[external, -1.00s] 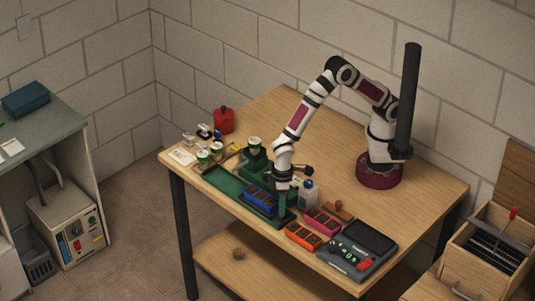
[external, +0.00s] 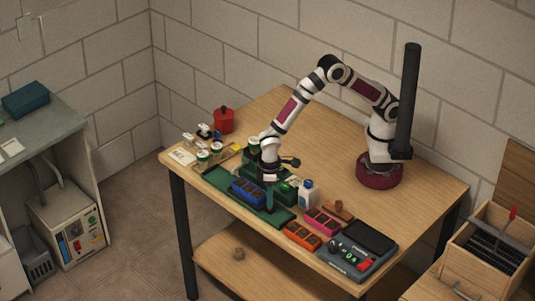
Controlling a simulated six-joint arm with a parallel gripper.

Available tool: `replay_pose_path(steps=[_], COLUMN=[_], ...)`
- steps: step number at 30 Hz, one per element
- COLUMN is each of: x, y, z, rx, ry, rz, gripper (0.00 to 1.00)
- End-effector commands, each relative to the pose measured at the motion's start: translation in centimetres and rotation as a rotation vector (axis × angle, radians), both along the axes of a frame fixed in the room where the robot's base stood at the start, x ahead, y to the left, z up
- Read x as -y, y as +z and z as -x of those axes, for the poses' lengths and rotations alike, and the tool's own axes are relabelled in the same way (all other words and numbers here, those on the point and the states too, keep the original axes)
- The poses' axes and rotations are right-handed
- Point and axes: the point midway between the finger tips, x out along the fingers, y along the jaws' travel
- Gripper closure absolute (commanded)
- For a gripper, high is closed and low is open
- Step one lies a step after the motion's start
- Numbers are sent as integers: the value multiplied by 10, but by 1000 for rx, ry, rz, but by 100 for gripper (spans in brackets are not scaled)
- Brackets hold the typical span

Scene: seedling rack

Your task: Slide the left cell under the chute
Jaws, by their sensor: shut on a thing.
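The blue cell tray (external: 246,192) lies in a long green track (external: 213,178) near the table's front edge. My gripper (external: 270,206) points down at the tray's right end and is shut on it. The tray's individual cells are too small to tell apart. A green block (external: 248,160), which looks like the chute stand, rises behind the track with a white-lidded jar (external: 254,141) at its top. My wrist hides part of this block, and I cannot tell which cell lies under the chute.
A white bottle (external: 306,194) stands just right of my gripper. Pink (external: 321,221) and orange (external: 302,236) trays and a dark console (external: 350,259) lie farther right. Small jars (external: 203,155) and a red canister (external: 223,121) stand at the left. The track's left part is empty.

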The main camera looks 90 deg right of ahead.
Motion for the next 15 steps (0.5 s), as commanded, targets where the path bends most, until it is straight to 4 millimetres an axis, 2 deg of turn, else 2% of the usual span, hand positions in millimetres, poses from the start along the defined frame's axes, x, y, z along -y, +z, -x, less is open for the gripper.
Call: replay_pose_path(steps=[3,6,15], x=[16,24,26], y=[1,1,1], z=[-18,-25,-27], rx=[5,6,5], ry=[-2,0,3], rz=[-2,-2,-1], gripper=[100,100,100])
